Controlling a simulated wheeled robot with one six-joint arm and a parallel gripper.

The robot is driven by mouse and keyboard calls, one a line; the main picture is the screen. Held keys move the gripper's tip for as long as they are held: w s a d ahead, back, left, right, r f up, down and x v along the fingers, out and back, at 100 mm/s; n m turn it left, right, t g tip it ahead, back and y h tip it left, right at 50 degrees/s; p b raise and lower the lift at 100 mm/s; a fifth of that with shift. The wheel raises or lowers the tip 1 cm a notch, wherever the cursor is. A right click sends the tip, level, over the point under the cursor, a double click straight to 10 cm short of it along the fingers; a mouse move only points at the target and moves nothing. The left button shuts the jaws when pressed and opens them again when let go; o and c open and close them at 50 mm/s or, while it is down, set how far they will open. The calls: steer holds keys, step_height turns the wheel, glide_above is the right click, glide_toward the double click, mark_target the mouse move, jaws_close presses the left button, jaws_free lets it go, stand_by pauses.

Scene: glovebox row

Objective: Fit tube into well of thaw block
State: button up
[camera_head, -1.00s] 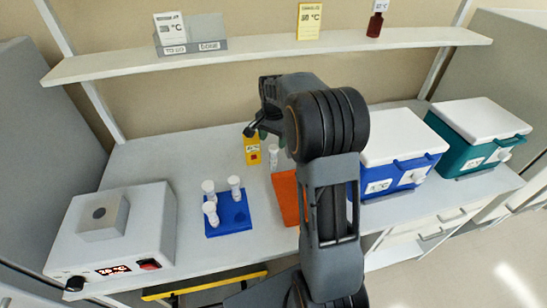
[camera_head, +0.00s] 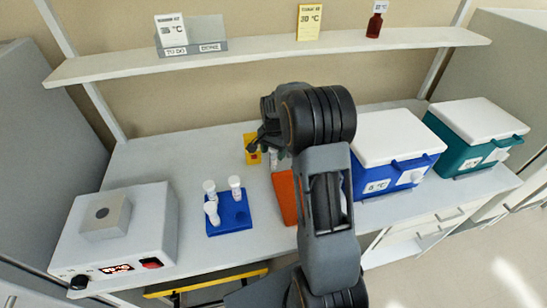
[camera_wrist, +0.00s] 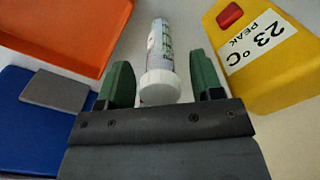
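The tube (camera_wrist: 160,62), with a white cap and a printed label, is between my gripper's green fingers in the wrist view, with gaps on both sides. My gripper (camera_wrist: 162,82) is open around the cap end. In the head view the tube (camera_head: 273,158) is mostly hidden behind my gripper (camera_head: 270,146), near the yellow device. The thaw block appears to be the grey block (camera_head: 106,219) with one dark round well on top, on the white heater unit (camera_head: 145,235) at the left. No tube shows in that well.
A yellow device (camera_head: 251,142) stands close beside the tube. An orange tray (camera_head: 284,190) lies in front of it. A blue rack (camera_head: 232,222) holds three white-capped tubes. A blue cooler (camera_head: 397,180) and a teal cooler (camera_head: 470,155) stand right; a shelf (camera_head: 270,55) runs above.

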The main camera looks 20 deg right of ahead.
steer(key=c, duration=0.9)
steer(key=shift+r, duration=0.1)
steer(key=shift+c, duration=0.2)
